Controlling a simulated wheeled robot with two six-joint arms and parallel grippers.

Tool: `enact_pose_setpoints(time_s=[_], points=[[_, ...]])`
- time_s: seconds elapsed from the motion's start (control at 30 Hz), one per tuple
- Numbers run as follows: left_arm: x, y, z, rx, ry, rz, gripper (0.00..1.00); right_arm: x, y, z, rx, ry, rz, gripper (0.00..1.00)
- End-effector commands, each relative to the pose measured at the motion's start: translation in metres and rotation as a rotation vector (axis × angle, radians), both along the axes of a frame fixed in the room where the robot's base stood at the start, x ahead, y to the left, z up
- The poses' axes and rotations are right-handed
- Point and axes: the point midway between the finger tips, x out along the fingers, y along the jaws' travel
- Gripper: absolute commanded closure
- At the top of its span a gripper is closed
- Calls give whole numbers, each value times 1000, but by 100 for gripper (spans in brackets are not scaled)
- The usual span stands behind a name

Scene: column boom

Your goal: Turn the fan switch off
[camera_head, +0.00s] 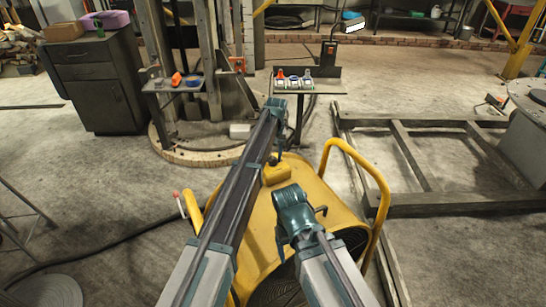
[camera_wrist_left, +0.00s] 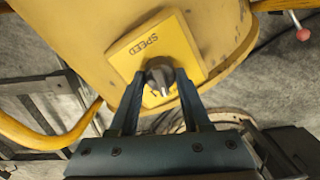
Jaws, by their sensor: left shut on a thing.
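The fan is a big yellow drum (camera_head: 258,225) with yellow tube handles, below me in the head view. Its switch is a dark round knob (camera_wrist_left: 160,74) on a yellow plate marked SPEED (camera_wrist_left: 148,42); the plate also shows as a small yellow box (camera_head: 275,174) on top of the drum. My left gripper (camera_wrist_left: 160,86) is shut on the knob, one finger on each side. In the head view the left gripper (camera_head: 276,158) is small and dark at the box. My right wrist (camera_head: 294,212) is over the drum, and its fingers cannot be made out.
A small stand (camera_head: 308,86) with several items is beyond the fan. A dark cabinet (camera_head: 98,82) is at the left. A metal frame (camera_head: 440,200) lies on the floor at the right. A red-tipped lever (camera_wrist_left: 302,34) sticks out beside the drum.

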Motion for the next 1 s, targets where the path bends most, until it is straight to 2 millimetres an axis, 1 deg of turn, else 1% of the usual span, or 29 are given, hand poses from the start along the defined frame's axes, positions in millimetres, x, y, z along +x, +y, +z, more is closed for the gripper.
enact_pose_setpoints(time_s=[0.2,0.4,0.63,1.0], points=[[1,0,0,0,-1,140,100,0,0,0,0,0,0,26],[1,0,0,0,-1,221,100,0,0,0,0,0,0,26],[1,0,0,0,-1,264,100,0,0,0,0,0,0,26],[1,0,0,0,0,271,100,0,0,0,0,0,0,26]])
